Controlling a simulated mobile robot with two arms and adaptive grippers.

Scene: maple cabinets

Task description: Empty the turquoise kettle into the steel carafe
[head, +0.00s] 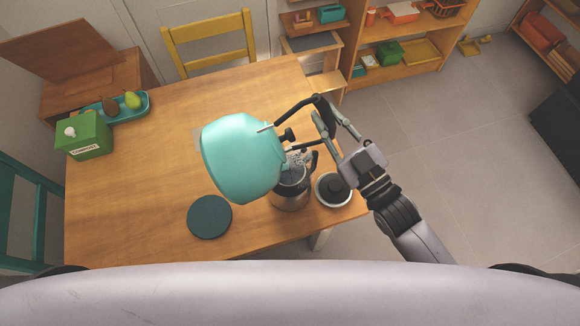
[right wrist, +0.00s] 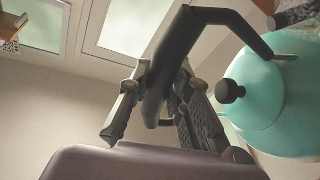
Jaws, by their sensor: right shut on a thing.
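The turquoise kettle (head: 240,160) is held in the air over the table, tipped well over on its side. Its black lid knob faces right. The steel carafe (head: 291,196) stands upright on the table, just below and right of the kettle, with its black handle at the right. A clear, glinting patch shows at its mouth, perhaps liquid. The kettle's spout is hard to make out. My right gripper (head: 331,120) is shut on the kettle's black handle. The right wrist view shows the handle (right wrist: 160,75) between the fingers and the kettle (right wrist: 265,100) at right. My left gripper is out of view.
A round black-topped lid or dish (head: 333,188) sits right of the carafe at the table edge. A dark round mat (head: 209,217) lies to the left. A green canister (head: 85,137) and a fruit tray (head: 145,106) stand far left. The table's left middle is clear.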

